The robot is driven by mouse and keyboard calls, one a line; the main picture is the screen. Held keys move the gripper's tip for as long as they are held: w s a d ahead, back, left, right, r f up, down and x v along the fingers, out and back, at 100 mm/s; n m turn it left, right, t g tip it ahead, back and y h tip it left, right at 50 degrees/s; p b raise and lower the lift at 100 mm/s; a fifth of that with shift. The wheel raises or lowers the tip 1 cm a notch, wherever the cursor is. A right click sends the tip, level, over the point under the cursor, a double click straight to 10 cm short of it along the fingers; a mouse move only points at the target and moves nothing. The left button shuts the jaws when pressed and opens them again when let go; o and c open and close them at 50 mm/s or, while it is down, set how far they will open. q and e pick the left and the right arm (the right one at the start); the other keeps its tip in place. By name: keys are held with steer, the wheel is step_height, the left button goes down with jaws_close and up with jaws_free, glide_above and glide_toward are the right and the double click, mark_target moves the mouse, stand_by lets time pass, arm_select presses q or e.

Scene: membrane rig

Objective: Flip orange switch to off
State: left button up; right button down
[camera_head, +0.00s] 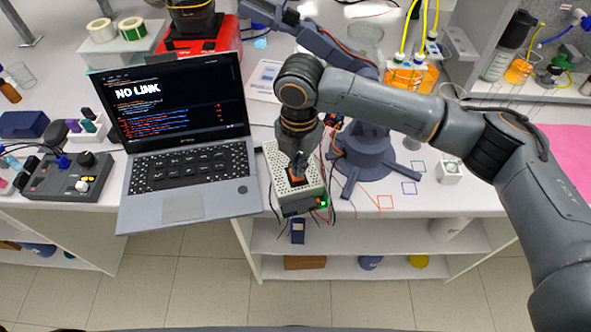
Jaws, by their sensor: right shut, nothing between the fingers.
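The orange switch (295,178) sits on top of a pale perforated box (312,188) at the front edge of the bench, just right of the laptop. My right gripper (297,176) points down at the switch, with its fingertips shut, empty and at or very close to it. I cannot tell whether they touch. The fingers hide part of the switch, so its position is unclear. A small green light shows on the front of the box. My left gripper is not in view.
An open laptop (190,195) reading "NO LINK" stands close on the left. A blue-grey stand (368,150) is close on the right. Loose wires surround the box. A grey control box (70,178) lies far left. Flasks with orange liquid (405,78) stand behind.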

steer(key=shift+f+b, duration=0.3)
steer(key=shift+f, duration=0.75)
stand_by(0.7)
step_height(320, 180, up, 7)
steer(key=p, duration=0.7)
steer(key=shift+p, duration=0.35)
